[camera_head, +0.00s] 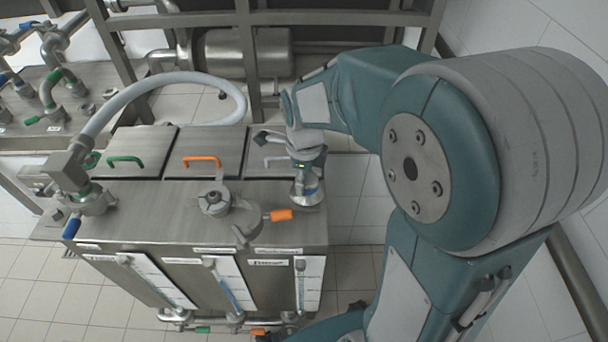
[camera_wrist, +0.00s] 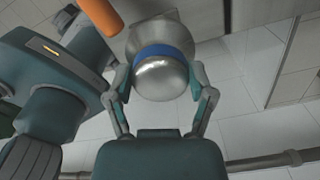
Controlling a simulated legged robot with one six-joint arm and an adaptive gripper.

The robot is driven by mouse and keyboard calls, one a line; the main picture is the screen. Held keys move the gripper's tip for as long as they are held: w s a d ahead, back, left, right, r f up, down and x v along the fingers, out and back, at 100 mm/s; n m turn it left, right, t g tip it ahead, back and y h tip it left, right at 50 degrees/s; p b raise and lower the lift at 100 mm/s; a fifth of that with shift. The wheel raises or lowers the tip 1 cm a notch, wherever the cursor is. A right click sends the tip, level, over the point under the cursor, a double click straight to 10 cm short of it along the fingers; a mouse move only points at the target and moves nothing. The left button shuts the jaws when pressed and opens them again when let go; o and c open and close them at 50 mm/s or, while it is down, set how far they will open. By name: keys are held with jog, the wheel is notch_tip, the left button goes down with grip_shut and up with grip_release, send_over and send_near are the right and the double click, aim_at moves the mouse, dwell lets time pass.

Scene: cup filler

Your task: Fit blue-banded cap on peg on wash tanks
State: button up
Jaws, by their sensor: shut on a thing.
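A steel cap with a blue band (camera_wrist: 165,52) is between the two fingers of my gripper (camera_wrist: 160,78) in the wrist view. Its rounded end faces the camera. In the head view, my gripper (camera_head: 308,178) points down over the right end of the wash tanks (camera_head: 150,212), shut on the cap (camera_head: 307,198). The cap is at the tank top near its right edge. No peg shows under it; the cap and gripper hide that spot, so I cannot tell whether the cap is seated.
A round steel fitting (camera_head: 214,203) and a valve with an orange handle (camera_head: 279,215) stand left of my gripper. Lids with green (camera_head: 126,159) and orange (camera_head: 203,159) handles lie behind. A pale hose (camera_head: 165,80) arches at the left. Floor is clear right of the tanks.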

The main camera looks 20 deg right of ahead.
jog(key=shift+f, duration=1)
jog(key=o, duration=1.3)
notch_tip(320, 180, up, 17)
jog(key=shift+f, duration=0.1)
dwell(0.4)
